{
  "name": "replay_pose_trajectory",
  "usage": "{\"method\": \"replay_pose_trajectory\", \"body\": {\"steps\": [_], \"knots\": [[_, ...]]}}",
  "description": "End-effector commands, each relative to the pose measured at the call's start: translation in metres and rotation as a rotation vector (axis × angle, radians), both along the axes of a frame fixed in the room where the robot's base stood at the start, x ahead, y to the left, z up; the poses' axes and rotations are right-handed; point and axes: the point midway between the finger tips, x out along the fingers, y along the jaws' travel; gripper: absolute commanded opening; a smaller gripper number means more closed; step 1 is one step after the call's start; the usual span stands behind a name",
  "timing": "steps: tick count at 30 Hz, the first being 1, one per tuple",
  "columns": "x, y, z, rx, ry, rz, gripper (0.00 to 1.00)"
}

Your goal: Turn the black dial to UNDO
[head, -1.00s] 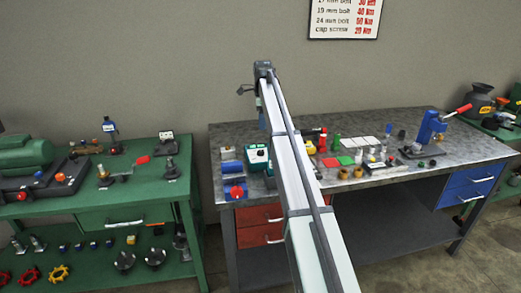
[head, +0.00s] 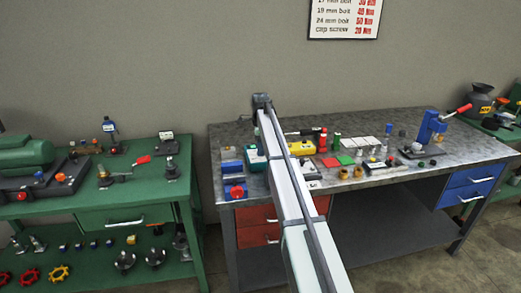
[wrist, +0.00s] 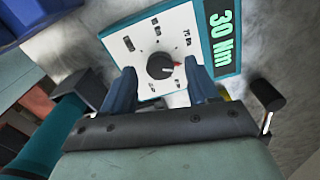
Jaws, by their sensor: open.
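The black dial (wrist: 160,65) is a round knob on the white face of a teal-edged box (wrist: 146,30), seen in the wrist view. A small red mark shows at the dial's right side. Labels ring the dial but are too small to read surely. A display (wrist: 221,40) on the box reads 30 Nm. My gripper (wrist: 161,76) is open, its two blue fingers on either side of the dial in the picture, with gaps between; contact is not seen. In the head view the teal box (head: 256,158) stands at the bench's left, partly behind my arm.
A blue box with a red knob (head: 235,190) is at the bench's front left corner. A yellow case (head: 304,138) and several small parts lie right of my arm. A blue press with a red handle (head: 430,130) stands farther right.

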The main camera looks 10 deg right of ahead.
Motion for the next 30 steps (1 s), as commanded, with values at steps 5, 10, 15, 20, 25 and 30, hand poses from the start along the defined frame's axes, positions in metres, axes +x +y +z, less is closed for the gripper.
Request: {"method": "replay_pose_trajectory", "body": {"steps": [5,10,15,20,25,30], "knots": [[-0.0002,0.0000,-0.0108,0.000,0.001,0.000,0.59],[-0.0001,-0.0001,-0.0123,0.000,0.000,0.000,0.59],[0.0000,0.0000,-0.0121,0.000,0.000,0.000,0.57],[0.0000,-0.0001,-0.0119,0.000,0.000,0.000,0.42],[-0.0001,0.0000,-0.0118,0.000,0.000,0.000,0.26],[-0.0001,0.0000,-0.0118,0.000,0.000,0.000,0.10]]}}
